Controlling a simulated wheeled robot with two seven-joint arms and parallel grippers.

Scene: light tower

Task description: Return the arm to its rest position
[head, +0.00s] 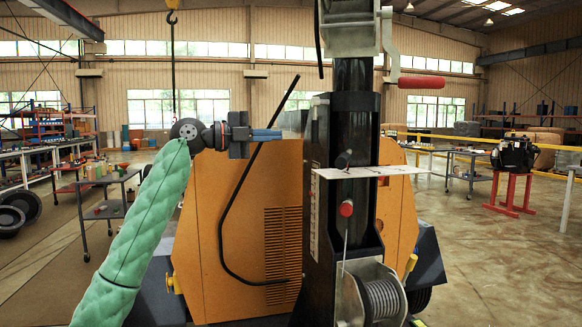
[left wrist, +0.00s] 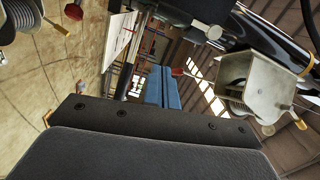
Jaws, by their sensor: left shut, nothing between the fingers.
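My left arm (head: 145,225), in a green padded sleeve, rises from the lower left of the head view. It bends at a dark wrist joint and points right. My left gripper (head: 268,135) is shut and empty, its blue fingers together in front of the upper part of the orange light tower cabinet (head: 215,230). The tips are left of the black mast (head: 355,110), and I see no clear contact. The closed blue fingers also show in the left wrist view (left wrist: 162,88). My right gripper is not in view.
A winch with cable drum (head: 380,300) sits low on the mast, with a red-handled crank (head: 420,82) above. A thin white plate (head: 370,171) juts from the mast. A bent black cable (head: 222,215) hangs before the cabinet. Open floor (head: 480,265) lies to the right.

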